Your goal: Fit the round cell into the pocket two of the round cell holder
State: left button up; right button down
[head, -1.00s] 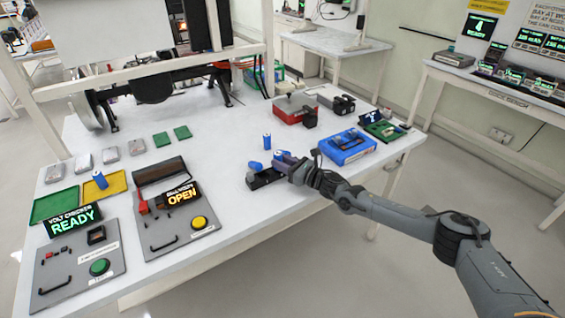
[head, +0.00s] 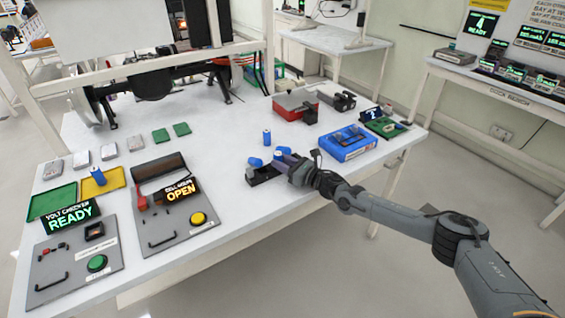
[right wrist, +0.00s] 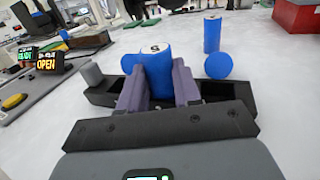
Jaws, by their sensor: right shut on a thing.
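My right gripper (right wrist: 157,88) is shut on a blue round cell (right wrist: 155,62), which stands upright between the fingers. My left gripper is not in view.
Other blue cells are close by: one standing (head: 267,137), one tilted or lying (head: 255,162). A blue box (head: 347,144) is right of the gripper, a red box (head: 295,106) behind. Left are the checker (head: 80,260) and the panel reading OPEN (head: 175,215).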

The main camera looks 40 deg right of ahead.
jog(key=shift+f, duration=0.25)
jog(key=c, duration=1.1)
grip_release()
jog(key=o, duration=0.4)
jog(key=shift+f, duration=0.1)
jog(key=shift+s, duration=0.1)
jog(key=shift+s+d, duration=0.15)
jog(key=shift+s, duration=0.1)
jog(key=p+v, duration=0.2)
jog(key=v, duration=0.8)
jog(key=shift+s, duration=0.1)
